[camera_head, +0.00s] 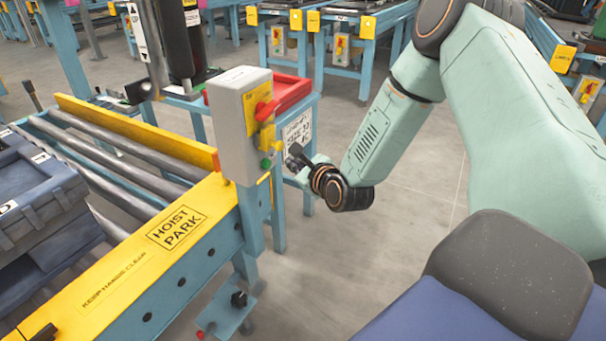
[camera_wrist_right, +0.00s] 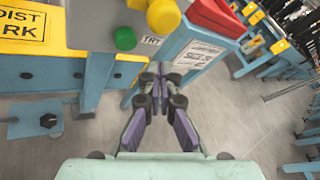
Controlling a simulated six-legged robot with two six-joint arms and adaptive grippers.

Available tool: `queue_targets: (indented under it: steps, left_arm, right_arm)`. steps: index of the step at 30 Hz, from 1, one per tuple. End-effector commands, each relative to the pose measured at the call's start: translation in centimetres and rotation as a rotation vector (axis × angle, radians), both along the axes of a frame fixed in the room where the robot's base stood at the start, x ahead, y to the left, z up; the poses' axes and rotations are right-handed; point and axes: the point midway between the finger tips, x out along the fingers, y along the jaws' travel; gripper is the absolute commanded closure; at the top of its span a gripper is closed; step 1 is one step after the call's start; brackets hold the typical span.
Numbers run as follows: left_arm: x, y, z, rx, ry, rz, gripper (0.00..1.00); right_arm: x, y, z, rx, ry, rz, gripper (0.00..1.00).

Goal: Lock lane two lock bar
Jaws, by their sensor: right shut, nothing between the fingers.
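My right gripper (camera_head: 297,158) is shut and empty, just right of a grey control box (camera_head: 228,140) on a post at the corner of the roller stand. In the right wrist view its fingertips (camera_wrist_right: 158,70) meet below the box's green button (camera_wrist_right: 124,38). Whether they touch anything is unclear. The box has a red switch handle (camera_head: 264,106) on a yellow plate. A blue bracket with a black knob (camera_head: 239,299) is low on the stand; it also shows in the wrist view (camera_wrist_right: 48,121). I cannot tell which part is the lane two lock bar. My left gripper is out of view.
The yellow rail marked HOIST PARK (camera_head: 140,248) runs along the stand's near edge, beside grey rollers (camera_head: 120,165). A dark blue crate (camera_head: 40,190) is at the left. A red tray (camera_head: 291,94) is behind the box. Grey floor (camera_head: 345,245) is open below my arm.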

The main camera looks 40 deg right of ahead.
Motion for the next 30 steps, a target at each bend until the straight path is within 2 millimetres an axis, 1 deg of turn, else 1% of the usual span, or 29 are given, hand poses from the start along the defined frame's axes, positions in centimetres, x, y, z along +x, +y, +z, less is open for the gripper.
queue_targets:
  steps: [1,3,7,20,23,30]
  left_arm:
    - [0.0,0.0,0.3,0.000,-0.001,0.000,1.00]
    - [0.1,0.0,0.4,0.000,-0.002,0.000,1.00]
    - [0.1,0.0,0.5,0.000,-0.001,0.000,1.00]
    - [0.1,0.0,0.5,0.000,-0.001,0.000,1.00]
    - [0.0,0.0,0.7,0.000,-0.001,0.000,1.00]
    - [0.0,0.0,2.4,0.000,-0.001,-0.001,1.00]
  right_arm:
    - [0.0,0.4,1.1,0.004,-0.004,0.000,1.00]
    - [0.0,0.8,1.8,0.003,-0.004,0.000,1.00]
    - [-0.1,1.2,2.7,0.003,-0.003,-0.001,1.00]
    - [-0.1,1.5,3.0,0.001,-0.001,-0.001,1.00]
    - [-0.1,1.5,3.4,0.001,-0.001,-0.001,1.00]
    - [0.0,1.4,6.2,0.001,-0.005,-0.001,1.00]
